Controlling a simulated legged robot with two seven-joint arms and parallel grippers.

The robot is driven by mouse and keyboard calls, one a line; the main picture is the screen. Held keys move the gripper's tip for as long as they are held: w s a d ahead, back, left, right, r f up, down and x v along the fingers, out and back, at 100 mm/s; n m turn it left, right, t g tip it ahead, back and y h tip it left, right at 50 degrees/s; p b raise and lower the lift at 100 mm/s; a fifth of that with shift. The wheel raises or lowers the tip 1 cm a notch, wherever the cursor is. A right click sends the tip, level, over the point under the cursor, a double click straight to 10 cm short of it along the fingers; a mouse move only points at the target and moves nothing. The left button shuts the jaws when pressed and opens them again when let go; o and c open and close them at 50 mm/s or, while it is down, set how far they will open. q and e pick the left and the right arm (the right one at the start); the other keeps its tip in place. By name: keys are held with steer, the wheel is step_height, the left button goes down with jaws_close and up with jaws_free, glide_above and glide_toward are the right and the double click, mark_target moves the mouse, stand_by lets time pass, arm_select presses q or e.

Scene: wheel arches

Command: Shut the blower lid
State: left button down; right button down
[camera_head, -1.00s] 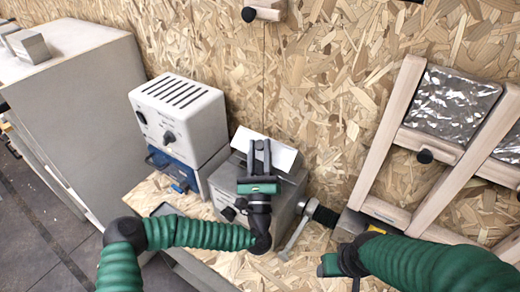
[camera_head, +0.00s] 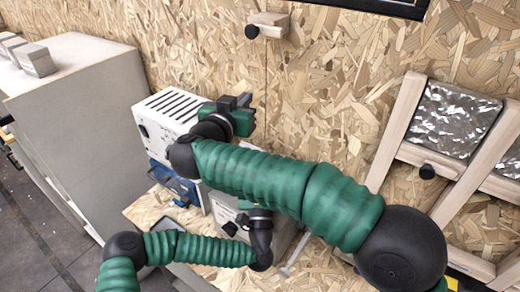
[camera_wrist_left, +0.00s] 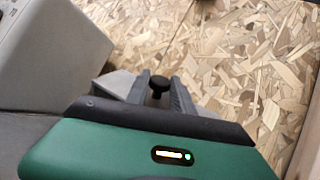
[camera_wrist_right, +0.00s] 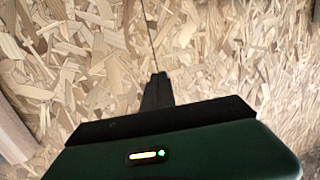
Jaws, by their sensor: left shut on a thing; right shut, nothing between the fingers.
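A grey box (camera_head: 222,212), which seems to be the blower, stands on the wooden bench against the chipboard wall. My right arm covers its top in the head view, so I cannot see how far its lid stands open. In the left wrist view a pale grey panel (camera_wrist_left: 113,83), likely the lid, shows beside the fingers. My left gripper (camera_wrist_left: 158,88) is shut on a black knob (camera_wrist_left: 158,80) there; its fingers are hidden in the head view. My right gripper (camera_head: 246,99) is shut and empty, raised beside the white unit's top; its closed fingers (camera_wrist_right: 157,80) face bare chipboard.
A white slotted unit (camera_head: 165,135) on a blue base (camera_head: 178,188) stands left of the grey box. A large grey cabinet (camera_head: 85,130) is further left. Wooden frames with foil panels (camera_head: 450,120) lean at the right. A wooden block (camera_head: 268,22) with a black knob is on the wall.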

steer(key=s+f+m+g, duration=0.1)
steer(key=s+f+g, duration=0.4)
steer(key=f+g, duration=0.15)
steer(key=shift+t+h, duration=0.25)
steer(key=shift+h, duration=0.05)
steer(key=x, duration=1)
steer(key=shift+s+d+f, duration=0.15)
steer(key=shift+d, duration=0.05)
steer(key=shift+s+a+f, duration=0.15)
steer(key=shift+s+f, duration=0.3)
steer(key=shift+f, duration=0.15)
steer(key=shift+s+a+f, duration=0.15)
steer(key=shift+s+f, duration=0.25)
steer(key=shift+f, duration=0.15)
steer(key=shift+s+a+f, duration=0.15)
steer(key=shift+s+f, duration=0.1)
steer(key=shift+s, duration=0.05)
